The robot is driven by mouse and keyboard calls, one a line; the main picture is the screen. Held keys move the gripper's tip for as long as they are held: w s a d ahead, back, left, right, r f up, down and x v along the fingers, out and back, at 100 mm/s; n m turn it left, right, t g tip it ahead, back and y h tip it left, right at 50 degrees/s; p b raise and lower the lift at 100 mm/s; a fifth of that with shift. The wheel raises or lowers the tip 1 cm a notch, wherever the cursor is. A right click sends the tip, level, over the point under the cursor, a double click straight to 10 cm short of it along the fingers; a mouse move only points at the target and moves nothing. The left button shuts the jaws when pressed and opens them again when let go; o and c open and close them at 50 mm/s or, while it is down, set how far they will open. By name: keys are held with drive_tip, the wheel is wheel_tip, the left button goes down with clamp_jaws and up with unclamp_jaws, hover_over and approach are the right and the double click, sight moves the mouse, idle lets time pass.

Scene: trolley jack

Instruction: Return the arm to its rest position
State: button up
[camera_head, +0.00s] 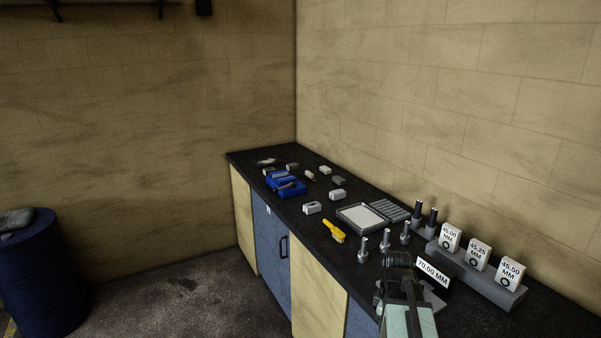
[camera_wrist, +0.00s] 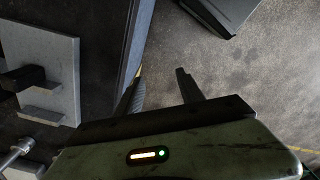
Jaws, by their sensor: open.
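My gripper shows in the wrist view (camera_wrist: 163,90) with its two dark fingers spread apart and nothing between them. The fingers point past the bench edge, over the concrete floor. In the head view my arm's end (camera_head: 398,262) is at the lower right, by the front edge of the dark bench top (camera_head: 330,255). It partly hides the stand with the 70.00 MM sign (camera_head: 433,274). The fingertips are hard to make out there.
Several upright metal pins (camera_head: 363,250) stand close to my arm. Size cards (camera_head: 479,254) sit on a grey block to the right. A yellow brush (camera_head: 334,231), an open tray (camera_head: 361,217) and a blue box (camera_head: 286,184) lie farther back.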

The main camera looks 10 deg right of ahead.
drive_tip(key=a+f+m+b, duration=0.2)
drive_tip(key=a+m, duration=0.2)
drive_tip(key=a, duration=0.7)
drive_tip(key=a+f+m+b, duration=0.1)
drive_tip(key=a+f+m, duration=0.2)
drive_tip(key=a, duration=0.8)
drive_tip(key=shift+w+a+m+b, duration=0.15)
drive_tip(key=shift+w+m+b, duration=0.2)
drive_tip(key=shift+m, duration=0.85)
drive_tip(key=shift+f, duration=0.1)
